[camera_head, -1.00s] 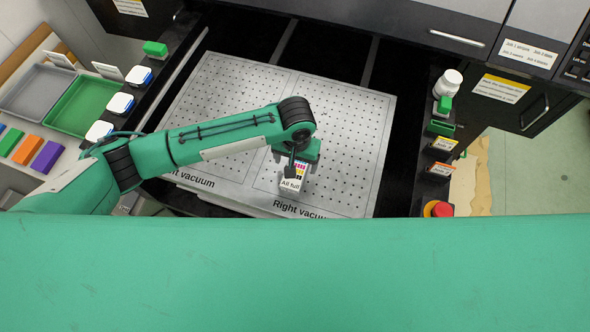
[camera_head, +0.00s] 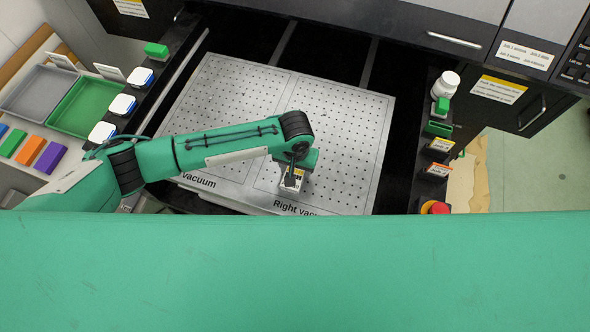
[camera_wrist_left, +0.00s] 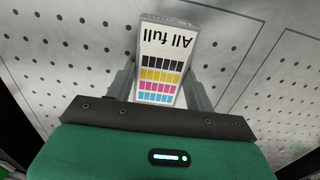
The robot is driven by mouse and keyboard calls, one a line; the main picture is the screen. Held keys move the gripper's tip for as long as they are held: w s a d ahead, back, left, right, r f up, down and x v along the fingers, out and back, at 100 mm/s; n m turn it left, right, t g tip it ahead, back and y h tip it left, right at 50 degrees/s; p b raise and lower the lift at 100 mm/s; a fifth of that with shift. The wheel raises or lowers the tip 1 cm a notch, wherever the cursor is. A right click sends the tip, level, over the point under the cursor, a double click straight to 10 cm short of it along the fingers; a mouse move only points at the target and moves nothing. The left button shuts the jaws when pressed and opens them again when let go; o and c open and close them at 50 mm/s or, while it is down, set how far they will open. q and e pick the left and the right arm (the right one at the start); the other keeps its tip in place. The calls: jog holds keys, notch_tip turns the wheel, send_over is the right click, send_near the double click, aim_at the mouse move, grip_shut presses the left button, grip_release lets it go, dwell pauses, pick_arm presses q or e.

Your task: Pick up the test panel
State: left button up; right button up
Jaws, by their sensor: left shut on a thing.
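The test panel is a small white block (camera_wrist_left: 178,38) printed "All full", with rows of black, yellow, magenta and cyan squares. In the left wrist view it stands between the two grey fingers of my left gripper (camera_wrist_left: 160,82), which is shut on it. In the head view my left gripper (camera_head: 293,180) is over the front of the right vacuum area, and the fingers hide much of the panel. I cannot tell whether the panel touches the plate. My right gripper is not in view.
The perforated metal plate (camera_head: 345,130) is otherwise bare. To its right are a white bottle (camera_head: 446,84), green blocks and a red button (camera_head: 439,208). To its left are white-topped bottles (camera_head: 122,105), a green tray (camera_head: 88,108) and coloured blocks (camera_head: 50,157).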

aim_at(296, 171)
pick_arm(q)
jog(key=shift+r, duration=0.1)
notch_tip(296, 171, up, 20)
jog(key=b, duration=0.4)
